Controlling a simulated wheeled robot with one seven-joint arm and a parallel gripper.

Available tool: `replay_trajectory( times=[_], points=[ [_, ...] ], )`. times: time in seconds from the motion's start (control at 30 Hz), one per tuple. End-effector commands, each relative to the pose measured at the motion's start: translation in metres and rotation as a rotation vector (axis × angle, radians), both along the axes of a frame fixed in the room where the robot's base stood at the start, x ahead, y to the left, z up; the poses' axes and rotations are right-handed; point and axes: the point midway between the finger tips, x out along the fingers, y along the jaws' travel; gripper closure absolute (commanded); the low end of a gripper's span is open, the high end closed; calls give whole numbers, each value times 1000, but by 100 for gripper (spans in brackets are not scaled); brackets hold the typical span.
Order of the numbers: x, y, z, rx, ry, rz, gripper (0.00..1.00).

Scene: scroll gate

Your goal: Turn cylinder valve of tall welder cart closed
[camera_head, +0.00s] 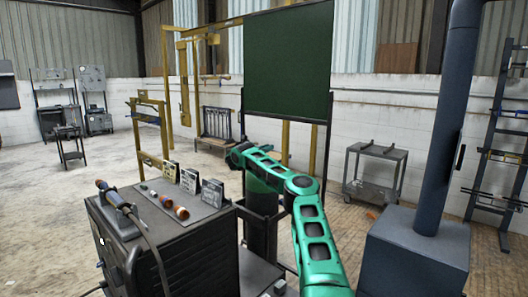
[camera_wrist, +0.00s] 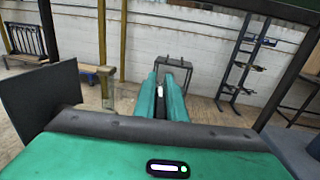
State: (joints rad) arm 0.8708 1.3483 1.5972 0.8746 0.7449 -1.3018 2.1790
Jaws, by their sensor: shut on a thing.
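The tall welder cart (camera_head: 182,262) is a dark box unit at the lower left in the head view. A dark upright gas cylinder (camera_head: 262,236) stands at its right side. My green arm reaches across the cylinder's top, and the valve is hidden behind it in the head view.
A torch with a cable (camera_head: 115,196) and several small parts lie on the welder's top. A dark green screen (camera_head: 288,60) stands behind the arm. A grey trolley (camera_head: 372,170) stands at the wall, and a blue-grey column (camera_head: 445,120) rises at right.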

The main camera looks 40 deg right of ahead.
Motion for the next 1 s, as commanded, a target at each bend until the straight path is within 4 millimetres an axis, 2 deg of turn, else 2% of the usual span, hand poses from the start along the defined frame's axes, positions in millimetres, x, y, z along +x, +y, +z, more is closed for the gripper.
replay_trajectory(
  times=[0.43, 1.0],
  points=[
    [-1, 3, 4, -2, -9, -130, 100],
    [2, 6, 5, -2, -11, -140, 100]
  ],
)
